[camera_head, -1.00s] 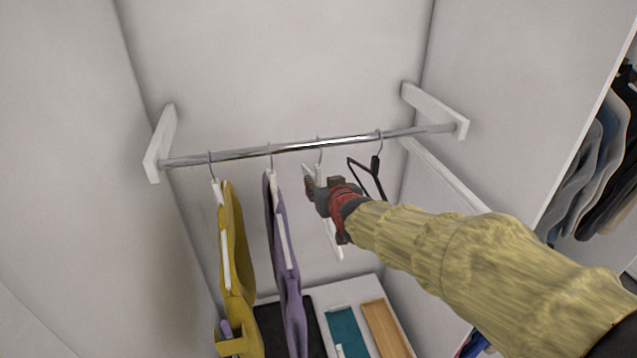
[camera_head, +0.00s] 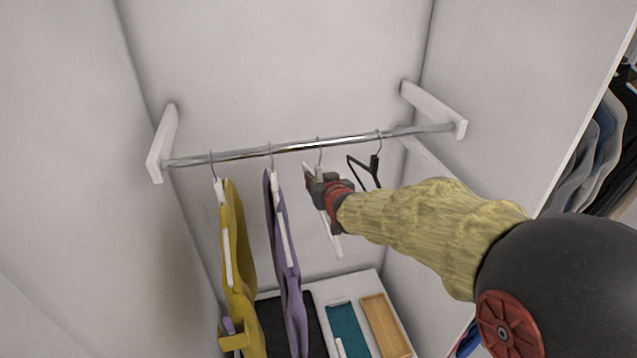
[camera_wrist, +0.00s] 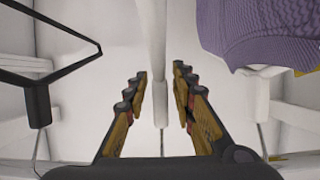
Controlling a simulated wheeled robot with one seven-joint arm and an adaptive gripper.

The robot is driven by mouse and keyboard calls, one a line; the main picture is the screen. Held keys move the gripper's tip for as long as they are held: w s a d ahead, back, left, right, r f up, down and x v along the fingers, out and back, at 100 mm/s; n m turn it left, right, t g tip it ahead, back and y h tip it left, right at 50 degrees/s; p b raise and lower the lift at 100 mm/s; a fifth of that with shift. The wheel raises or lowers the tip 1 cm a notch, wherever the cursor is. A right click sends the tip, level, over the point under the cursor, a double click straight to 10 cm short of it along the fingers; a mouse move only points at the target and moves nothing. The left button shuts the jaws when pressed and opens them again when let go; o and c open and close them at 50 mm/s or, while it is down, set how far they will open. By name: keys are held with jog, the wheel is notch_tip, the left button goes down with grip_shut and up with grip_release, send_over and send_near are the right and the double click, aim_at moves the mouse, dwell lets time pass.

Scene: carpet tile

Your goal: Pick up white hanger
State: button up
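The white hanger (camera_head: 333,238) hangs by its hook from the metal rail, between the purple garment and the black hanger. My gripper (camera_head: 312,183) is at its upper part in the head view and hides some of it. In the wrist view the white hanger (camera_wrist: 160,105) runs down between my two fingers. My gripper (camera_wrist: 162,95) is open, with a visible gap on both sides of the hanger.
A purple garment (camera_head: 283,250) and a yellow garment (camera_head: 238,270) hang to the left. A black hanger (camera_head: 365,170) hangs close on the right. The metal rail (camera_head: 245,154) is above. Trays, including a wooden one (camera_head: 385,325), lie below.

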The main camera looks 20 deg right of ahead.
aim_at(341, 256)
grip_shut()
jog(key=shift+r, duration=0.1)
dwell(0.4)
jog(key=shift+r, duration=0.45)
jog(key=b+v, duration=0.2)
jog(key=v, duration=0.1)
jog(key=shift+s+f, duration=0.1)
jog(key=shift+s, duration=0.15)
jog(key=f+b, duration=0.1)
jog(key=f, duration=0.1)
jog(key=s+f+b, duration=0.1)
jog(key=f, duration=0.2)
jog(key=s+f+b, duration=0.1)
jog(key=f, duration=0.2)
jog(key=shift+f, duration=0.1)
jog(key=s+b, duration=0.1)
jog(key=s, duration=0.4)
jog(key=s+b, duration=0.1)
jog(key=s, duration=0.5)
jog(key=s+b, duration=0.1)
jog(key=s, duration=0.4)
jog(key=shift+s+f, duration=0.15)
jog(key=shift+f, duration=0.25)
